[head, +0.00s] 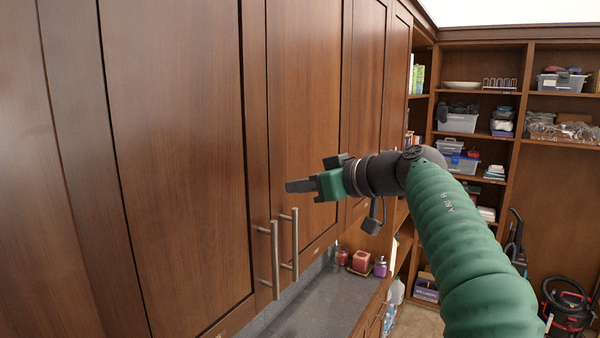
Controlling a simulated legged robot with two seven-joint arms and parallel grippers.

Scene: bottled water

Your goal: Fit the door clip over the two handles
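Two metal bar handles stand upright side by side at the lower edges of neighbouring wooden cabinet doors: the left handle (275,260) and the right handle (294,244). My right gripper (298,186) comes in from the right and points left, above the handles in the picture and apart from them. Its dark fingers are seen side-on, so I cannot tell whether they are open or shut. I cannot make out a door clip in the view. My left gripper is not in view.
Tall cabinet doors (180,150) fill the left side. Below them is a grey counter (320,300) with a red candle jar (361,260) and small bottles at its back. Shelves with bins (458,122) stand behind on the right. A vacuum cleaner (568,305) is at lower right.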

